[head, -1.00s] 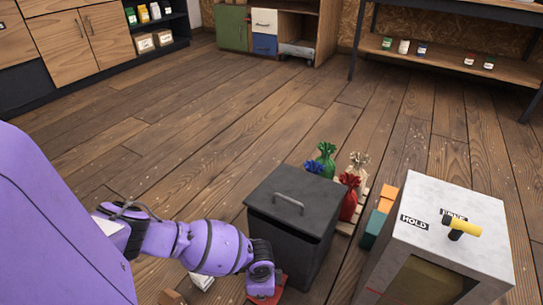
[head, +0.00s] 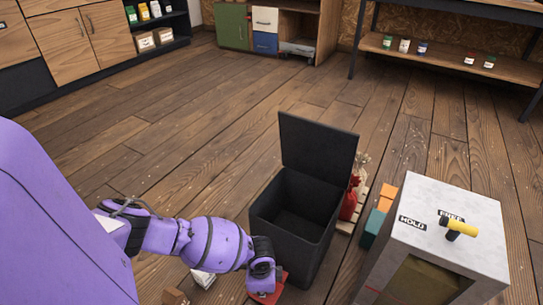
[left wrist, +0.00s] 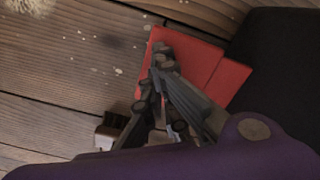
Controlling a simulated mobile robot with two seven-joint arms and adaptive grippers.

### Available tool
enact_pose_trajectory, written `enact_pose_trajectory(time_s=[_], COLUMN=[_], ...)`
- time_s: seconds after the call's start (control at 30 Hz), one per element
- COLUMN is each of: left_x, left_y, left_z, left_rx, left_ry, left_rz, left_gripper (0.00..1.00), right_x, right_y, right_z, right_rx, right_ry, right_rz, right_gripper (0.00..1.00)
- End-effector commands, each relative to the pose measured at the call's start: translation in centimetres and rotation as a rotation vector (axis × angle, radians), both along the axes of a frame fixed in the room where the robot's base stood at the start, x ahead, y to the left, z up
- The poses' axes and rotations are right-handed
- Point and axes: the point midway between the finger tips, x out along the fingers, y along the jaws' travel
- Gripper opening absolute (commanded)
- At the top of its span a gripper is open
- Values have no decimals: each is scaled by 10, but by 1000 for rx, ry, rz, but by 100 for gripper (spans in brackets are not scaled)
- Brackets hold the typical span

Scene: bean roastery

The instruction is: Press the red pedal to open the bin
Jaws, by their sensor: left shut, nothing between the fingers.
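The dark bin (head: 291,236) stands on the wooden floor with its lid (head: 318,147) raised upright, and its inside looks empty. The red pedal (head: 268,295) sits low at the bin's front, partly hidden under my left gripper (head: 262,288). In the left wrist view the red pedal (left wrist: 196,55) lies beneath the shut fingers of my left gripper (left wrist: 160,62). The fingertips are over the pedal and look to be pressing on it. My right gripper is not in view.
A grey box (head: 450,215) with a yellow-handled lever (head: 460,228) and HOLD and FREE labels stands to the right. Small boxes (head: 203,278) lie left of the pedal. Open floor stretches behind.

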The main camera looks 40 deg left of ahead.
Motion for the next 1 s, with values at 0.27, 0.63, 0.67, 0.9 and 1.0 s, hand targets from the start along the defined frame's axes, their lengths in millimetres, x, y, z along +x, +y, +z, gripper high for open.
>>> enact_pose_trajectory(time_s=[0.27,0.63,0.67,0.9,1.0], left_x=[1,2,2,2,2], left_y=[0,0,0,0,0], left_z=[41,73,72,71,71], left_rx=[1,0,0,0,1], left_ry=[-4,-4,-4,-3,-4], left_rz=[0,1,1,1,1], left_gripper=[0,0,0,0,0], right_x=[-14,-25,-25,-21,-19], right_y=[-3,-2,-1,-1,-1], right_z=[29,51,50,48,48], right_rx=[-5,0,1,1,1], right_ry=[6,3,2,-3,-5], right_rz=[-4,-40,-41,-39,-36], right_gripper=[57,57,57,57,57])
